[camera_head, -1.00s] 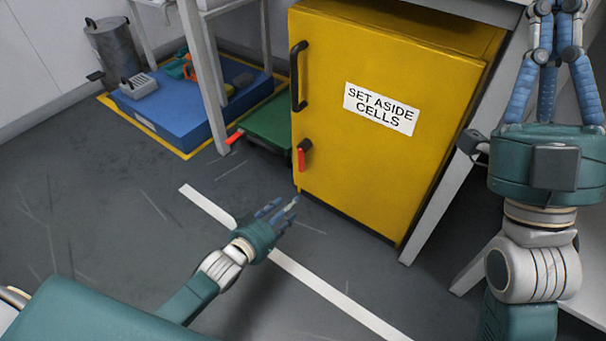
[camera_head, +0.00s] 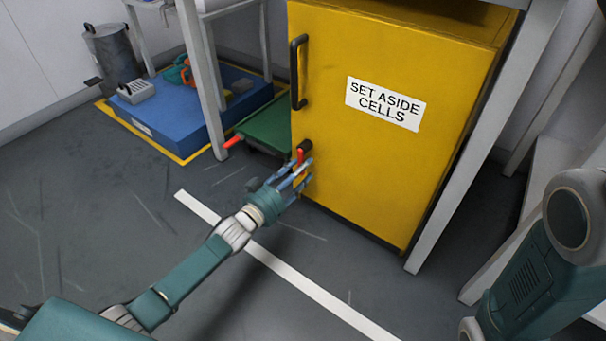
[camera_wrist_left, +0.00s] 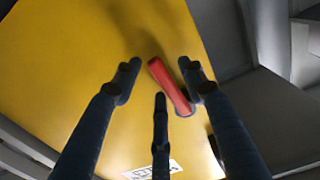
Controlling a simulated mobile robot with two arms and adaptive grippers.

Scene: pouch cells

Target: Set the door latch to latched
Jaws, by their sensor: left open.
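The yellow cabinet door (camera_head: 365,165) is shut and carries a "SET ASIDE CELLS" label. Its latch is low on the left edge, with a black pivot (camera_head: 305,146) and a red handle (camera_head: 300,156) pointing roughly down, its lower part hidden by my fingers. My left gripper (camera_head: 299,172) is open at the latch. In the left wrist view the red handle (camera_wrist_left: 170,86) lies slanted between the spread fingers of the gripper (camera_wrist_left: 160,85), close to the right finger. I cannot tell whether they touch. My right gripper is out of view.
A black vertical handle (camera_head: 297,72) is above the latch on the same door. A green cart (camera_head: 268,125) stands left of the cabinet, and a blue platform (camera_head: 180,125) with tools lies farther left. The floor in front is clear.

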